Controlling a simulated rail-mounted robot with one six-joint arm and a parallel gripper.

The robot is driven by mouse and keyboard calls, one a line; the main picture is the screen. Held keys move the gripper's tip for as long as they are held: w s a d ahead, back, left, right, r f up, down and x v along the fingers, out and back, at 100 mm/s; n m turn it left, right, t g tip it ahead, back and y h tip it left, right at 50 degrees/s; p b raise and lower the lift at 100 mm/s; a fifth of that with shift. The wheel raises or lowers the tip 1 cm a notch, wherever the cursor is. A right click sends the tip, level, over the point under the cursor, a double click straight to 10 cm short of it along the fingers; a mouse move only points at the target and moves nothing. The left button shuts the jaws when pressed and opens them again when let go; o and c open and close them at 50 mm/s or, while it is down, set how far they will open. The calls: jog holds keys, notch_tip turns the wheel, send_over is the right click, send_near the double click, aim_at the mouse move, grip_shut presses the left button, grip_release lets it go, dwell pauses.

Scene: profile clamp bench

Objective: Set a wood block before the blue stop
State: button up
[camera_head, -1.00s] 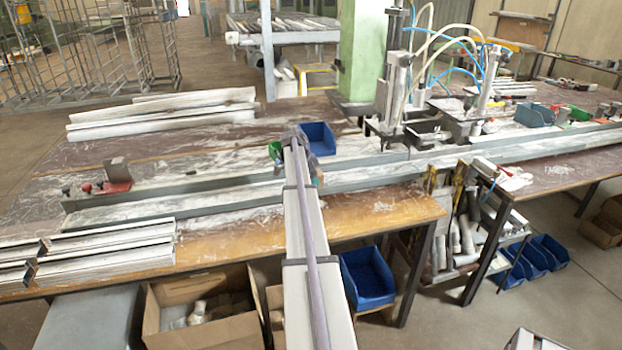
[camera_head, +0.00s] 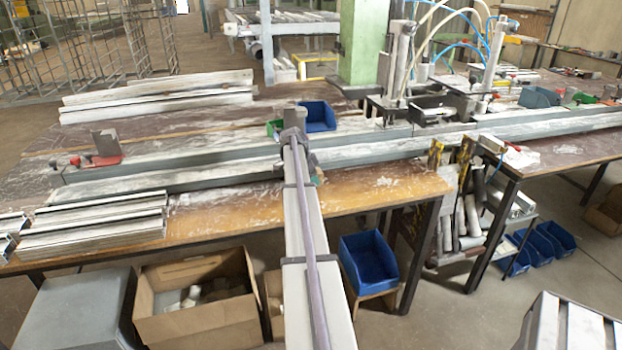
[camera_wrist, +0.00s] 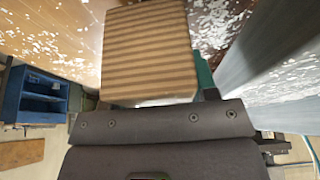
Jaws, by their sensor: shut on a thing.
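My gripper (camera_head: 300,158) is above the front part of the bench in the head view, seen from behind along my arm. In the wrist view my gripper (camera_wrist: 152,92) is shut on a wood block (camera_wrist: 150,48) with brown striped grain. The block sticks out beyond the dark gripper body, and a green finger part shows at its right side. Bench surface with white flakes lies beyond it. In the head view my arm mostly hides the block. I cannot make out the blue stop in either view.
A long grey rail (camera_head: 200,158) runs across the bench, with a red clamp (camera_head: 100,160) at its left. A blue bin (camera_head: 318,115) stands behind my gripper. Profiles (camera_head: 95,225) lie front left. Pneumatic clamps (camera_head: 400,75) stand back right. The orange front strip (camera_head: 385,188) is clear.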

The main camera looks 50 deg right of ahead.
jog(key=shift+f+b, duration=0.4)
jog(key=o, duration=1.1)
jog(key=shift+r, duration=0.1)
jog(key=p+v, duration=1)
jog(key=v, duration=0.1)
jog(key=shift+s+r, duration=0.1)
jog(key=shift+n, duration=0.4)
jog(key=s+a+n+t+y, duration=0.1)
jog(key=s+a+n, duration=0.3)
jog(key=a, duration=1.6)
jog(key=s+a+f+n+t+y, duration=0.1)
jog(key=s+a+n, duration=0.3)
jog(key=a+n, duration=0.8)
jog(key=s+a+n+y, duration=0.1)
jog(key=s+a+n, duration=0.4)
jog(key=a, duration=2.4)
jog(key=n, duration=0.3)
jog(key=shift+a+f+n+t+y, duration=0.3)
jog(key=shift+t, duration=0.1)
